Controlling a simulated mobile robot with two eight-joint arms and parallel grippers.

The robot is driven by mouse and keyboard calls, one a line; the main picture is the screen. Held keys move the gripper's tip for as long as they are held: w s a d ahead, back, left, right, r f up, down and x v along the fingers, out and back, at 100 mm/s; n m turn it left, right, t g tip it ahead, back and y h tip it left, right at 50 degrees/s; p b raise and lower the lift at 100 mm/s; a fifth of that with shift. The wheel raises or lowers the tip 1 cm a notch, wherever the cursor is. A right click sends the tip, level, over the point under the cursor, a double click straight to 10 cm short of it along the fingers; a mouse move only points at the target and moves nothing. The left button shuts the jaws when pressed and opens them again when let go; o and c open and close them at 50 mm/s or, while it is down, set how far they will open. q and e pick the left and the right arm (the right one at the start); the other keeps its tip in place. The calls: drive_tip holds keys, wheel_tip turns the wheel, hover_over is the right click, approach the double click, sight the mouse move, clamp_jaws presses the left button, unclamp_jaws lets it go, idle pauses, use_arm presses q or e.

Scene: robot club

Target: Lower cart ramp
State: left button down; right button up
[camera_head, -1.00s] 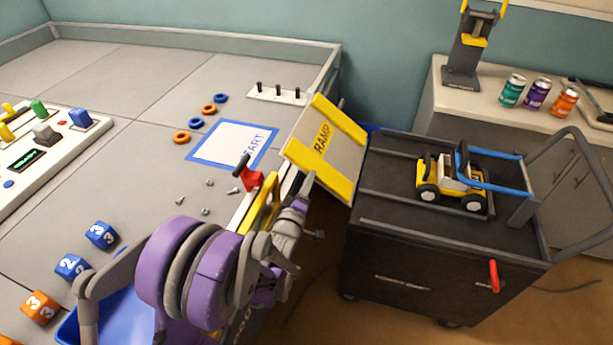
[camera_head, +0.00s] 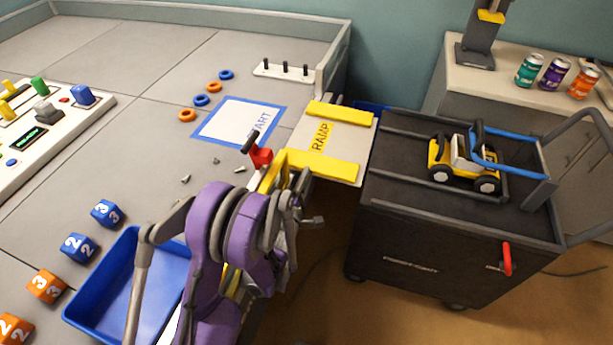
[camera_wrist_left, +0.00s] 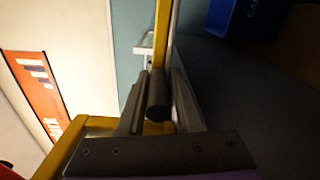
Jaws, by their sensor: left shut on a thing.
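The ramp (camera_head: 318,138), a pale plate with two yellow side strips and the word RAMP, lies about level between the table's right edge and the cart. Its far edge is at the left rim of the dark cart (camera_head: 420,260); I cannot tell whether they touch. My left gripper (camera_wrist_left: 157,92) is shut on a dark round handle (camera_wrist_left: 158,110) in the left wrist view. In the head view its fingers are mostly hidden by my purple wrist, near the ramp's near yellow strip. A red lever with a black grip (camera_head: 259,155) stands at the table edge. My right gripper is not in view.
A yellow toy vehicle (camera_head: 462,160) with a blue bar sits on the cart top. A blue tray (camera_head: 125,285) and several number cubes lie at the table's front left. A white START sheet (camera_head: 238,122) lies left of the ramp. Cans stand on the back cabinet.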

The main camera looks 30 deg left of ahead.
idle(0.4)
use_arm(q)
drive_tip(key=c, duration=0.7)
unclamp_jaws()
drive_tip(key=shift+c, duration=0.2)
drive_tip(key=shift+r, duration=0.1)
wheel_tip(320, 180, up, 10)
drive_tip(key=p, duration=0.3)
drive_tip(key=shift+p, duration=0.4)
drive_tip(key=shift+s, duration=0.1)
drive_tip(key=v, duration=1.2)
drive_tip(key=shift+b, duration=0.45)
drive_tip(key=shift+s, duration=0.15)
